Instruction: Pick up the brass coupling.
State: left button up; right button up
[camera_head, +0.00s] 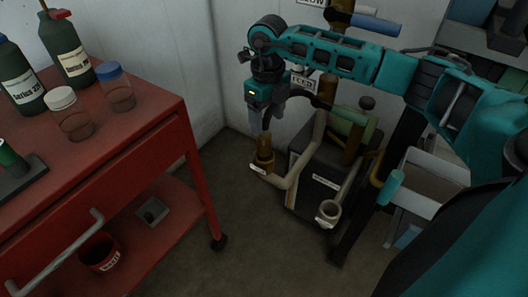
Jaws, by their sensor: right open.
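The brass coupling (264,155) looks like a brown-gold upright cylinder at the upper end of a bent pale pipe, in the middle of the head view. My right gripper (266,122) points down just above it, with its grey fingers apart. Whether the fingertips are beside the coupling's top or still above it is hard to tell. Nothing shows held between the fingers. My left gripper is not in view.
A dark condenser box (318,183) with pale pipes stands behind and right of the coupling. A red cart (150,128) with bottles and jars on top is at left. A white wall is behind. Floor (262,240) between cart and box is clear.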

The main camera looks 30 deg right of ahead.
aim_at(263, 140)
jog(key=f, duration=0.5)
jog(key=a+f+b, duration=0.1)
jog(key=f, duration=0.2)
jog(key=shift+w+r, duration=0.1)
jog(key=shift+r, duration=0.05)
grip_shut()
dwell(0.5)
